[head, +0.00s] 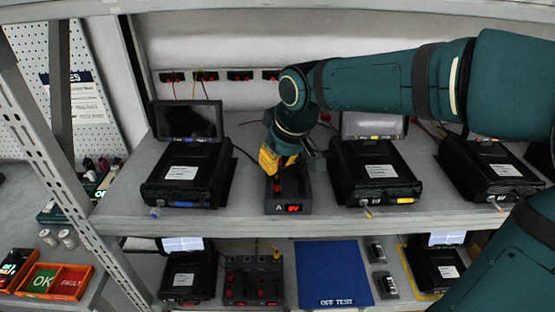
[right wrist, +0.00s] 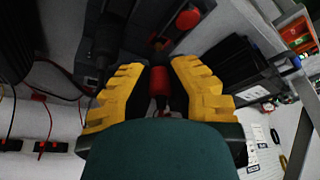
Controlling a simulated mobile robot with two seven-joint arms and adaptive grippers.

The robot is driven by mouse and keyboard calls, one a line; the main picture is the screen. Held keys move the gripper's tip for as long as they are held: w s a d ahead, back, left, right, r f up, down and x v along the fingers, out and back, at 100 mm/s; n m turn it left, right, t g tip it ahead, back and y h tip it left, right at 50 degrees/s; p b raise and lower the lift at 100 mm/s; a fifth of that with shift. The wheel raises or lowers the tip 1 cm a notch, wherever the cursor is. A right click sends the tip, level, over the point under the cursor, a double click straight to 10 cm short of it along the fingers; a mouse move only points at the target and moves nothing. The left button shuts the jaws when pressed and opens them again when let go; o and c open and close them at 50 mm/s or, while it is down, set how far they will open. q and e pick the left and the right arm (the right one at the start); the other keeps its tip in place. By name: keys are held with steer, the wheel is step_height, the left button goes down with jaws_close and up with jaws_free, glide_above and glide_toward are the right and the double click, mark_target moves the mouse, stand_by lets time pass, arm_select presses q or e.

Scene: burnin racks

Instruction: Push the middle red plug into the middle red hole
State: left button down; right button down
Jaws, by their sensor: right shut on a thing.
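My right gripper (head: 279,160) reaches down from above onto the grey box (head: 289,196) marked A, with a lit red display, on the upper shelf. In the right wrist view its yellow fingers (right wrist: 158,72) are shut on a red plug (right wrist: 160,83). A small red part (right wrist: 158,44) shows just beyond the plug; I cannot tell if the plug touches it. Another red plug or knob (right wrist: 187,18) stands on the box further up in that view. The gripper hides most of the box's top in the head view. My left gripper is not in view.
A black unit with a raised screen (head: 184,174) stands left of the box, and another (head: 374,172) close on its right. Cables hang along the back wall. The lower shelf holds a blue mat (head: 333,270) and a socket block (head: 253,280). A rack post (head: 50,150) rises at left.

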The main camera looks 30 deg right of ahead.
steer(key=shift+f+b, duration=0.55)
steer(key=shift+f, duration=0.25)
stand_by(0.9)
steer(key=shift+r, duration=0.15)
steer(key=shift+r+p, duration=1.2)
steer(key=shift+r, duration=0.2)
steer(key=shift+f+b, duration=1.2)
steer(key=shift+f, duration=0.3)
stand_by(3.2)
